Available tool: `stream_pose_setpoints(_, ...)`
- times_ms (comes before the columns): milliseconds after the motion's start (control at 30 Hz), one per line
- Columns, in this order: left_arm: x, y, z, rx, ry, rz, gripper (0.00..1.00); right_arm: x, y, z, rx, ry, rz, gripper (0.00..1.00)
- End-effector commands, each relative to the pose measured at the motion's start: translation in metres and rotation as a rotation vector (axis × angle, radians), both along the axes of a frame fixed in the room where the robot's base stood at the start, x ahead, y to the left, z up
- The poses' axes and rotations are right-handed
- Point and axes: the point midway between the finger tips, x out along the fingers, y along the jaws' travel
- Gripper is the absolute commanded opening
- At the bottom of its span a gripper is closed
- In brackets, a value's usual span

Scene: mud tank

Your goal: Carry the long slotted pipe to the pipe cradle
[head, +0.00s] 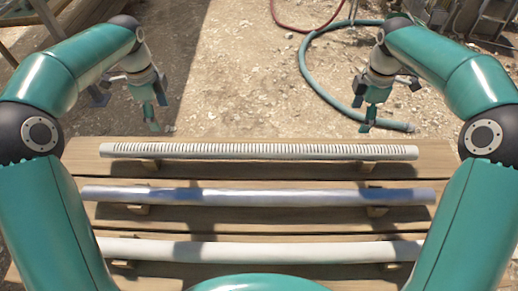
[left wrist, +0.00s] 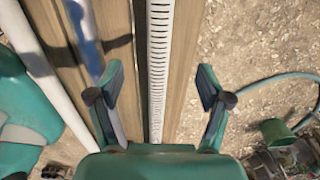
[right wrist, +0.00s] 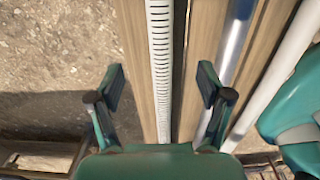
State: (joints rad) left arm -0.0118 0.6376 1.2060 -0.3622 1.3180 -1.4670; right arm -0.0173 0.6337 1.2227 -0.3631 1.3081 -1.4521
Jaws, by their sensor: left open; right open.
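The long slotted pipe (head: 258,151) is white with a row of dark slots. It lies across the far side of a wooden bench on small wooden blocks. My left gripper (head: 158,115) is open and empty above the pipe's left part; in the left wrist view the pipe (left wrist: 159,55) runs between its spread fingers (left wrist: 160,80). My right gripper (head: 362,115) is open and empty above the right part; in the right wrist view the pipe (right wrist: 160,50) runs between its fingers (right wrist: 160,80). Neither gripper touches the pipe. I cannot make out a pipe cradle.
A shiny grey pipe (head: 258,195) and a plain white pipe (head: 260,250) lie parallel, nearer me on the bench (head: 265,171). A teal hose (head: 305,72) curls on gravel beyond, with a red hose (head: 290,25) further back. Gravel behind the bench is mostly clear.

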Motion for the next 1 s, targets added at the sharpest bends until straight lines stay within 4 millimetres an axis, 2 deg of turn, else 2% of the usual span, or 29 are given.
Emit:
stream_pose_setpoints(167,0.000,0.000,-0.005,0.000,0.003,-0.001,0.78,0.000,0.000,-0.005,0.000,0.002,-0.001,0.78)
stream_pose_setpoints(367,-0.001,0.000,-0.028,0.000,0.005,-0.001,0.78,-0.001,-0.001,-0.028,-0.001,0.005,-0.001,0.78)
stream_pose_setpoints(800,-0.001,0.000,-0.114,0.000,0.005,0.000,0.78,0.000,0.000,-0.114,0.000,0.005,0.000,0.78)
stream_pose_setpoints(1000,-0.001,0.000,-0.147,0.000,0.005,0.001,0.78,0.000,0.001,-0.147,0.000,0.004,0.001,0.78)
